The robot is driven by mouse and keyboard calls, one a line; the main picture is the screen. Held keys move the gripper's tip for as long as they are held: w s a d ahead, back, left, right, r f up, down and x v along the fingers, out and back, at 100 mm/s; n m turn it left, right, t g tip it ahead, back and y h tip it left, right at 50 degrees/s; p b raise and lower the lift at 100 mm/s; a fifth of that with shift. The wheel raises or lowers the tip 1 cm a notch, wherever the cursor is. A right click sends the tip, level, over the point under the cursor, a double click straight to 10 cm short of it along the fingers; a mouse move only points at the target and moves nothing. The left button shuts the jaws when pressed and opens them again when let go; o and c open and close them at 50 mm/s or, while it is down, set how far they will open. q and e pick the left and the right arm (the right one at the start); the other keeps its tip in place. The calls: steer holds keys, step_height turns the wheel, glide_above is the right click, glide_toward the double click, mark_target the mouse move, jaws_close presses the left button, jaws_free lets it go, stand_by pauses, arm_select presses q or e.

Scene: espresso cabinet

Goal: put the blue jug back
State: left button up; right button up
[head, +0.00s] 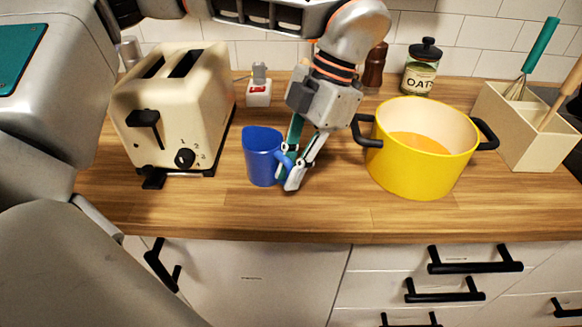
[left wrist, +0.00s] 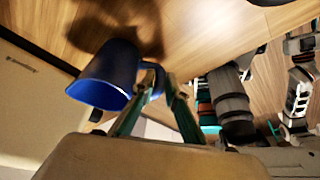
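The blue jug (head: 262,158) stands upright on or just above the wooden counter, right of the toaster. Its handle points right, toward my left gripper (head: 289,168). The gripper reaches down from above with its two fingers at the handle, closed around it. In the left wrist view the jug (left wrist: 108,74) shows its open mouth, and the fingertips (left wrist: 160,78) meet at its handle. A shadow lies on the counter beside it; I cannot tell whether the base touches. My right gripper is not clearly visible in either view.
A cream toaster (head: 178,108) stands close left of the jug. A yellow pot (head: 412,172) with black handles is at the right. Behind are a small white item (head: 259,92), a brown mill (head: 375,66) and an oats jar (head: 420,72). A utensil box (head: 520,135) stands far right. The front counter strip is clear.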

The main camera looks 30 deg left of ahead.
arm_select(q)
steer(key=shift+o, duration=0.9)
arm_select(e)
steer(key=shift+s+f, duration=0.1)
steer(key=shift+f, duration=0.15)
arm_select(q)
steer(key=shift+r, duration=0.15)
arm_select(e)
steer(key=shift+f, duration=0.1)
arm_select(q)
steer(key=p+v, duration=0.2)
steer(key=v, duration=1)
arm_select(e)
steer(key=shift+s+a+r, duration=0.15)
steer(key=shift+r, duration=0.25)
steer(key=shift+s+a+r, duration=0.1)
steer(key=shift+r, duration=0.25)
arm_select(q)
steer(key=shift+s, duration=0.15)
arm_select(e)
steer(key=shift+w+r, duration=0.2)
steer(key=shift+r, duration=0.1)
